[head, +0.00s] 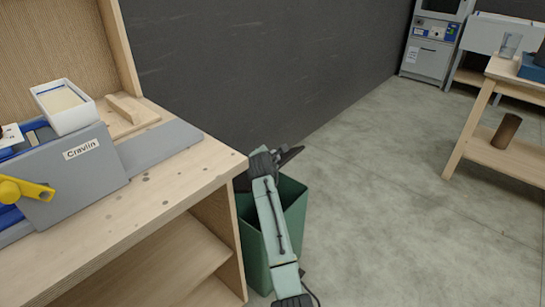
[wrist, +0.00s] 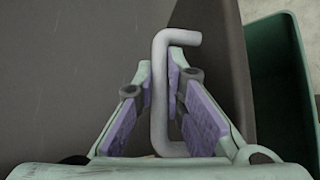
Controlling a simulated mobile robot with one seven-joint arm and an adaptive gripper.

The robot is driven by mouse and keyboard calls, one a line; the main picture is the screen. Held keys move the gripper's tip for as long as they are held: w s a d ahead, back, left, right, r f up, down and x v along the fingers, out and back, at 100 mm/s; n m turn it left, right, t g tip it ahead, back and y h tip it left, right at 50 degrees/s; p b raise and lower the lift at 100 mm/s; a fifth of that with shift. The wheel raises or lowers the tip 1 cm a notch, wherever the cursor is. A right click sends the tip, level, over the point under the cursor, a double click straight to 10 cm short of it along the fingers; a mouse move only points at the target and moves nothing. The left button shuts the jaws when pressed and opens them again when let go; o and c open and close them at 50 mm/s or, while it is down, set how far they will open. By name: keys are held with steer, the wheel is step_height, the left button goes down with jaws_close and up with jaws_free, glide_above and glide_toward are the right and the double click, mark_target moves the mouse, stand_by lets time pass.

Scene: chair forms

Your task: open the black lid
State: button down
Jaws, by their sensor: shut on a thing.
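The black lid (wrist: 218,50) shows in the wrist view as a dark strip beside the open green bin (wrist: 286,75). A pale grey bent handle (wrist: 160,95) stands between the purple finger pads of my gripper (wrist: 160,75), which is shut on it. In the head view the green bin (head: 294,207) stands on the floor at the end of the wooden bench, with its inside partly visible. My arm crosses in front of it and hides much of the bin and the fingertips. A dark piece at the bin's back looks like lid or gripper; I cannot tell which.
The wooden bench (head: 190,185) on the left carries a grey box marked Cravlin (head: 75,165) and a white tray (head: 63,106). A dark wall (head: 270,70) rises behind the bin. The concrete floor (head: 400,200) to the right is clear up to a wooden table (head: 478,118).

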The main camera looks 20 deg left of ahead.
steer(key=shift+w+a+r+n+h+p, duration=0.2)
steer(key=shift+a+r+n+h+p, duration=0.1)
steer(key=shift+a+r+p, duration=0.35)
steer(key=c, duration=1.9)
jaws_free()
